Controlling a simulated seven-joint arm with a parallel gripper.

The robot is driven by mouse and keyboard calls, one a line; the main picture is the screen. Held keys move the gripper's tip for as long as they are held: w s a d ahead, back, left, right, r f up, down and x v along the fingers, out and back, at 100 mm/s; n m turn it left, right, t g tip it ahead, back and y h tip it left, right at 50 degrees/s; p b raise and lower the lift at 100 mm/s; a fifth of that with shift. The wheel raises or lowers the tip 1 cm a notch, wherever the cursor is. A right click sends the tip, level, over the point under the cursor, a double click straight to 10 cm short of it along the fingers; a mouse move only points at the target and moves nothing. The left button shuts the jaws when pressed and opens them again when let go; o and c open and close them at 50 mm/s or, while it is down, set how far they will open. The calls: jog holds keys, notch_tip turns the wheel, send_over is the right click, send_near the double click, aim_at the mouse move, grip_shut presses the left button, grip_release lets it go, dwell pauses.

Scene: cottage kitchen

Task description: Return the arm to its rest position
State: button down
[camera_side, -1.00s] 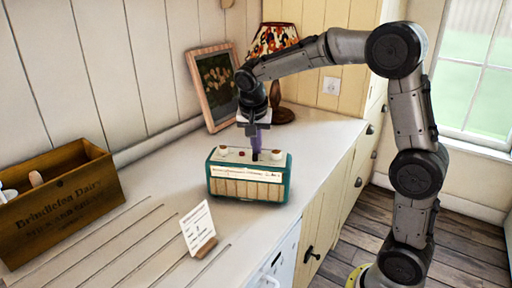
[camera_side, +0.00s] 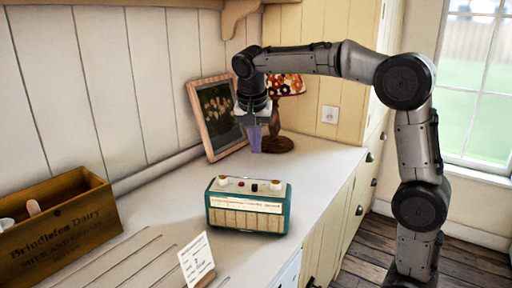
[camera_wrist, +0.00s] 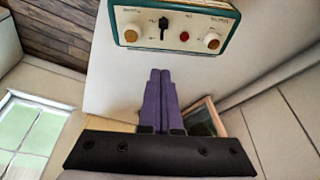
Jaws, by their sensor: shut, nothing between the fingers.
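My gripper (camera_side: 256,143) hangs pointing down above the counter, behind the teal radio and in front of the picture frame and lamp. In the wrist view its two purple fingers (camera_wrist: 159,78) are pressed together with nothing between them. The teal radio (camera_side: 248,222) stands upright on the white counter, apart from my gripper. Its top panel, with two cream knobs, a red button and a black lever, also shows in the wrist view (camera_wrist: 172,30).
A wooden crate (camera_side: 62,231) stands at the left and a small white card (camera_side: 196,258) at the front. A framed picture (camera_side: 216,115) leans on the wall beside a flowered lamp (camera_side: 285,84). Bare counter (camera_side: 325,160) lies right of the lamp.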

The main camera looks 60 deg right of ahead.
jog(key=s+a+r+n+t+y, duration=0.1)
jog(key=s+a+r+n+t, duration=0.2)
jog(key=s, duration=1)
jog(key=s+a+f+n+y, duration=0.1)
jog(key=s+a+f+n, duration=0.2)
jog(key=s+f+n, duration=0.2)
jog(key=s+a+f+n+t+y, duration=0.1)
jog(key=s+a+f+n, duration=0.2)
jog(key=s+f+n, duration=0.2)
jog(key=shift+s+a+f, duration=0.35)
jog(key=shift+s+f, duration=0.15)
jog(key=shift+s, duration=0.3)
